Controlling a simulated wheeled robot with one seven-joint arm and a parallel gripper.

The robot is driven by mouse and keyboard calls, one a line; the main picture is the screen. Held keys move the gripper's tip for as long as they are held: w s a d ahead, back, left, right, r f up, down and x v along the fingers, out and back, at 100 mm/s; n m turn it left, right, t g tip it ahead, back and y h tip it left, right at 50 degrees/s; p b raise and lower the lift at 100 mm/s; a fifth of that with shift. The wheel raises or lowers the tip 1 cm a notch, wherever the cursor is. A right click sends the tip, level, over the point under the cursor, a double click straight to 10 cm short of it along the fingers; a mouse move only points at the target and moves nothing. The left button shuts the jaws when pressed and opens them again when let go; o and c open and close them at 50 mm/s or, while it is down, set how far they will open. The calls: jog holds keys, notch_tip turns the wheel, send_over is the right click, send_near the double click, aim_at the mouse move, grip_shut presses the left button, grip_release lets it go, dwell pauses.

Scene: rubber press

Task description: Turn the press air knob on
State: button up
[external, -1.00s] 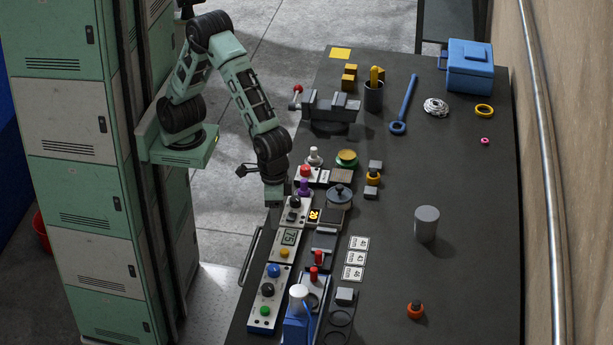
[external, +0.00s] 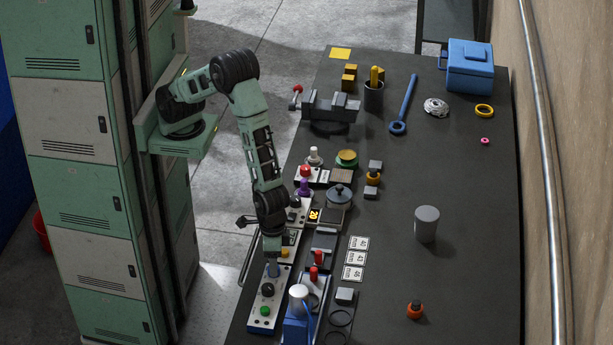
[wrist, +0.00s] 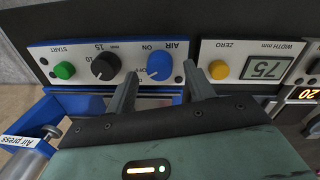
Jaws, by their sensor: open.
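My gripper (wrist: 156,78) is open, with one finger on each side of the blue knob in the wrist view. I cannot tell whether the fingers touch it. In the external view my gripper (external: 272,268) is low over the upper end of the press panel (external: 261,318) and hides the blue knob. A black dial (wrist: 105,66) and a green START button (wrist: 64,70) share the panel.
The blue air press (external: 297,325) stands close to the right of the panel. A width gauge with a yellow ZERO button (wrist: 219,69) adjoins the panel. Several other controls line the bench's left edge. The bench's right side is mostly clear around a grey cylinder (external: 427,224).

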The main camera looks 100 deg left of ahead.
jog(key=shift+f, duration=0.85)
jog(key=c, duration=1)
jog(key=shift+o, duration=0.2)
